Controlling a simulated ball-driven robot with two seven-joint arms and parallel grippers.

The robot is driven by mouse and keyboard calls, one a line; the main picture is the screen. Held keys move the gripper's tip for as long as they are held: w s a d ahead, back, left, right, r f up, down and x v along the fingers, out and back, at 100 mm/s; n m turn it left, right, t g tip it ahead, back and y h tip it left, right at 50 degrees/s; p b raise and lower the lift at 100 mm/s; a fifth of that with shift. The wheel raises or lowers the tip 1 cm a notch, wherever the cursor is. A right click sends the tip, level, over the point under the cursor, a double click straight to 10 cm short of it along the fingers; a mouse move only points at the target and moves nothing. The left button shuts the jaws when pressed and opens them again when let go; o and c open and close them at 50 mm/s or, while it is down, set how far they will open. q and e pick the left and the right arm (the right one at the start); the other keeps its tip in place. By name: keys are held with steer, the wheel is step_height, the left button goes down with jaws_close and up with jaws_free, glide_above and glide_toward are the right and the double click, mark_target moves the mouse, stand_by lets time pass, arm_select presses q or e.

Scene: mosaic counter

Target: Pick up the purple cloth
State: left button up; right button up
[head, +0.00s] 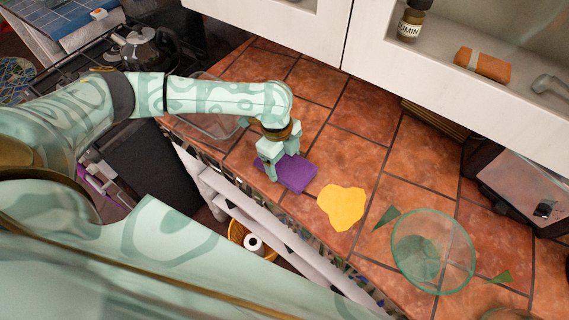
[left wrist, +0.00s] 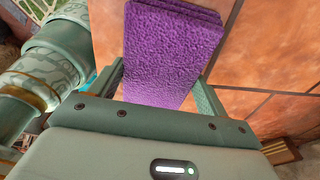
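The purple cloth (head: 298,178) is a flat, folded-looking rectangle on the terracotta-tiled counter, close to its front edge. My left gripper (head: 281,166) points down over the left part of the cloth, and its fingers stand apart. In the left wrist view the purple cloth (left wrist: 170,50) lies between the two spread fingers of the left gripper (left wrist: 160,80), with a narrow gap beside it. The gripper hides part of the cloth in the head view. My right gripper is not in view.
A yellow cloth (head: 342,206) lies just right of the purple one. A green glass bowl (head: 433,251) stands farther right. A clear glass dish (head: 213,122) sits behind my left forearm. A shelf above holds a cumin jar (head: 410,22). The tiles behind the purple cloth are clear.

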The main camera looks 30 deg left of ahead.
mark_target(286, 162)
arm_select(q)
steer(key=shift+w, duration=0.1)
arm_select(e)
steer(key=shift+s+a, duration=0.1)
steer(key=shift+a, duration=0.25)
arm_select(q)
steer(key=shift+r, duration=0.3)
step_height(286, 162, up, 3)
steer(key=shift+w+f+p, duration=0.1)
steer(key=shift+p, duration=0.55)
steer(key=s+a+r+p, duration=0.1)
steer(key=s+r, duration=0.2)
steer(key=s, duration=0.1)
steer(key=s+r+p, duration=0.1)
steer(key=s+r, duration=0.2)
steer(key=s, duration=0.2)
steer(key=s+a+r+p, duration=0.1)
steer(key=s+r+p, duration=0.1)
steer(key=s, duration=0.3)
steer(key=shift+a+r, duration=0.3)
steer(key=shift+r, duration=0.45)
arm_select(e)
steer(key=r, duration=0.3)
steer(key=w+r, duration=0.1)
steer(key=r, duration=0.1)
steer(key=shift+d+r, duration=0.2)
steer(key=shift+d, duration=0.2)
